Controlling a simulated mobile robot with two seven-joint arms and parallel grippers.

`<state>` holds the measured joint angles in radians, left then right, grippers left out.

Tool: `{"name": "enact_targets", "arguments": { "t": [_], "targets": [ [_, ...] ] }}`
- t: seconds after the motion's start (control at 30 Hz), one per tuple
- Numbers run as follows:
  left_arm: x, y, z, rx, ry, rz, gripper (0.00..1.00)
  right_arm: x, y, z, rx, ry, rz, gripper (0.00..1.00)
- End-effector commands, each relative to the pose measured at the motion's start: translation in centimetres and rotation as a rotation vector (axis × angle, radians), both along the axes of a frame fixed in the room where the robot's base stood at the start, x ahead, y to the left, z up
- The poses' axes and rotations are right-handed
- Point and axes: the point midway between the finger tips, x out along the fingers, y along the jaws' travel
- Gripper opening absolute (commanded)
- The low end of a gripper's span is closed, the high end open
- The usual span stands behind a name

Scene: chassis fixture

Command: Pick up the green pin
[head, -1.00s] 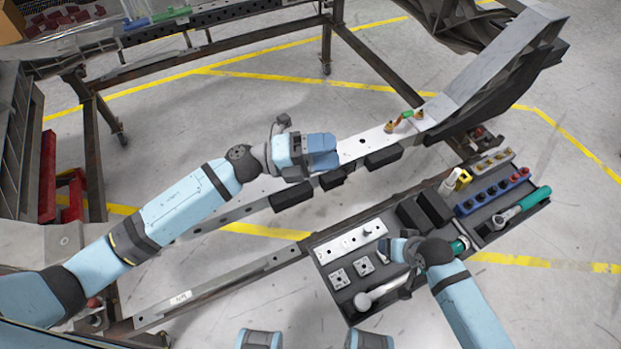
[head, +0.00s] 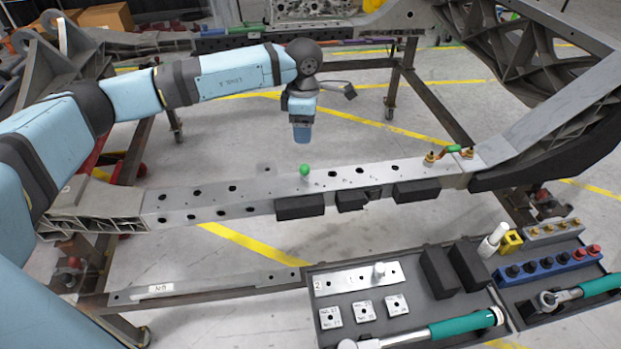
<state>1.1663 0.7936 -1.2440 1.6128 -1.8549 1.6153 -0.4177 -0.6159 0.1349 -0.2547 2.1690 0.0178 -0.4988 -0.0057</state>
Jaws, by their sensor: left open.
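The green pin (head: 304,170) shows its round green head on the upper face of the long metal beam (head: 170,205), near the beam's middle. My left gripper (head: 302,138) points down a little above and behind the pin's head, with a visible gap between them. It is open, and nothing shows in it. The pin's shaft is not visible. My right gripper is out of view.
Black blocks (head: 300,208) line the beam's front side. A fitting with brass ends and a green middle (head: 452,149) sits at the beam's right. A dark tool tray (head: 440,312) with plates, sockets and green-handled wrenches lies in front.

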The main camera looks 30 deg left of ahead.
Motion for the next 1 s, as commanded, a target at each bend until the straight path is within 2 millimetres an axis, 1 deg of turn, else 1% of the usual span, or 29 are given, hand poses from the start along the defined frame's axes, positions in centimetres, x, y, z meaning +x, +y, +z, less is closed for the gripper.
{"name": "enact_targets", "arguments": {
  "t": [0.03,0.1,0.2,0.3,0.4,0.57,0.67,0.83,0.9,1.0],
  "targets": [
    [-0.1,-0.1,-1.3,-0.001,0.005,0.0,0.61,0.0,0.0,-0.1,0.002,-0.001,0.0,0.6],
    [-0.1,-0.1,-2.7,-0.002,0.006,0.0,0.61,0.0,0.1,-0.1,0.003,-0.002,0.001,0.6],
    [-0.2,-0.1,-4.7,-0.003,0.004,0.0,0.61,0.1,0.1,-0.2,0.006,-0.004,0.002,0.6],
    [-0.1,-0.2,-6.2,-0.005,0.004,0.0,0.61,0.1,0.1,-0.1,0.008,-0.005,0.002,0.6],
    [-0.1,-0.2,-7.0,-0.005,0.002,-0.001,0.61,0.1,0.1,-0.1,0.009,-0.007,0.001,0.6],
    [-0.2,-0.2,-7.8,-0.006,0.002,-0.001,0.61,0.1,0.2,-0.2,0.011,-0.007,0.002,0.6],
    [-0.4,-0.3,-8.8,-0.006,0.003,-0.001,0.61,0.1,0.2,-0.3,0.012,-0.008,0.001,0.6],
    [-0.8,-0.4,-11.5,-0.006,0.005,0.0,0.61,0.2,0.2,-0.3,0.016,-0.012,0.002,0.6],
    [-0.7,-0.4,-12.2,-0.007,0.003,0.0,0.61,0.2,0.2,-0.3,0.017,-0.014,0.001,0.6],
    [-0.7,-0.4,-12.5,-0.007,0.001,-0.001,0.61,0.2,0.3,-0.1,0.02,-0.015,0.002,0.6]
  ]
}}
